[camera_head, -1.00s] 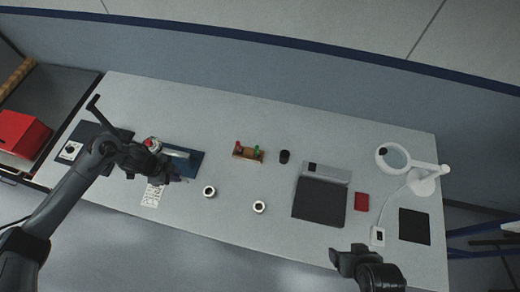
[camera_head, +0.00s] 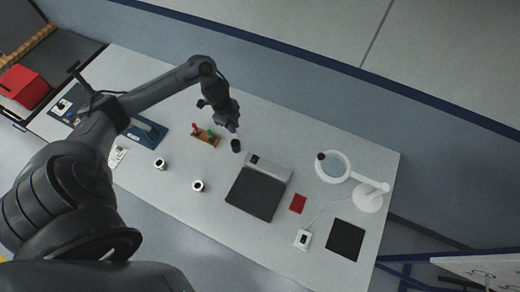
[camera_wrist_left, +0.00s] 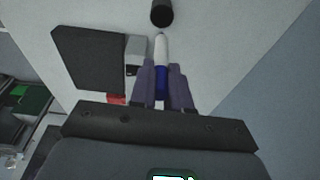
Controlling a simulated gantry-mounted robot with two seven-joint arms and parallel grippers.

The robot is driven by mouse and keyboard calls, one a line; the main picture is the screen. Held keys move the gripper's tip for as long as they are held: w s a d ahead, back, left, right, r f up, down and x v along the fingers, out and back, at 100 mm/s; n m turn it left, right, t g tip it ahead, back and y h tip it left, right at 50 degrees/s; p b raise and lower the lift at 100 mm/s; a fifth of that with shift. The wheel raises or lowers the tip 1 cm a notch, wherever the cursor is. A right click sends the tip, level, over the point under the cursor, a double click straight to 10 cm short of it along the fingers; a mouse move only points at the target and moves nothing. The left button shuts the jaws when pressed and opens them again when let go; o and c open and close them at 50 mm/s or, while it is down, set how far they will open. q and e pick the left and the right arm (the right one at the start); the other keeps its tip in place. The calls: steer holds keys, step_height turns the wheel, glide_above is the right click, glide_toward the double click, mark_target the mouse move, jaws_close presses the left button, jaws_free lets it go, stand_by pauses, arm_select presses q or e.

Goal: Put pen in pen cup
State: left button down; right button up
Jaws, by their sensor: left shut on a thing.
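The pen (camera_wrist_left: 161,52), white with a blue section, is clamped between the fingers of my left gripper (camera_wrist_left: 162,88) in the left wrist view. Its white end points away from the gripper toward the dark pen cup (camera_wrist_left: 161,13). In that view the pen's end shows just below the cup, with a small gap between them. In the head view my left gripper (camera_head: 233,127) is just behind the pen cup (camera_head: 236,146), which stands on the table. The pen itself is hard to make out there. My right gripper is out of view.
A wooden rack (camera_head: 206,138) with red and green items is left of the cup. A laptop-like grey and black device (camera_head: 256,198) lies in front and right. A white magnifier lamp (camera_head: 370,195) stands right.

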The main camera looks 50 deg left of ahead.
arm_select(q)
steer(key=shift+w+r, duration=0.3)
steer(key=shift+r, duration=0.15)
steer(key=shift+s+a+f, duration=0.2)
steer(key=shift+f, duration=0.05)
steer(key=f, duration=0.5)
steer(key=shift+s+a, duration=0.1)
steer(key=shift+s, duration=0.1)
steer(key=shift+g, duration=0.3)
steer(key=shift+f, duration=2.3)
steer(key=shift+f, duration=0.1)
steer(key=c, duration=1.1)
jaws_free()
